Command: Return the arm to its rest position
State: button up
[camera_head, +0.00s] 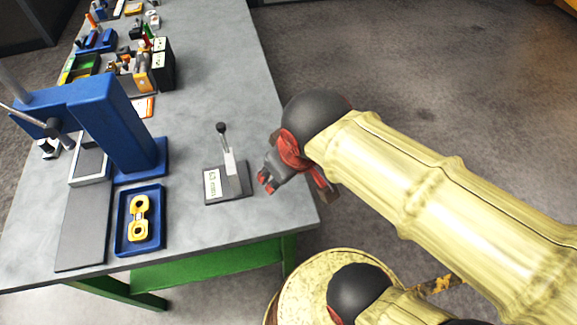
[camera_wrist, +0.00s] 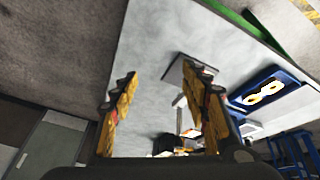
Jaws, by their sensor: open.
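My gripper (camera_head: 268,181) is at the right edge of the grey workbench in the head view, just right of a small lever device with a black knob (camera_head: 228,184). In the wrist view my gripper (camera_wrist: 160,92) shows two yellow-orange fingers set well apart, with nothing between them held. The lever device's base (camera_wrist: 190,72) lies beyond the fingers there, partly hidden by the right finger. My arm stretches in from the right of the head view.
A blue tray (camera_head: 121,241) holding a yellow casting (camera_head: 139,218) lies on the workbench (camera_head: 215,95). A blue press (camera_head: 117,125) stands behind it. Several tools and boxes fill the far end. The floor (camera_head: 400,75) right of the bench is clear.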

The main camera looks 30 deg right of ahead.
jog(key=shift+s+d+r+m+t, duration=0.2)
jog(key=shift+d+r+m+t, duration=0.1)
jog(key=shift+m, duration=0.3)
jog(key=shift+s+d+r+m+t, duration=0.2)
jog(key=shift+r+m, duration=0.1)
jog(key=shift+m, duration=0.3)
dwell(0.5)
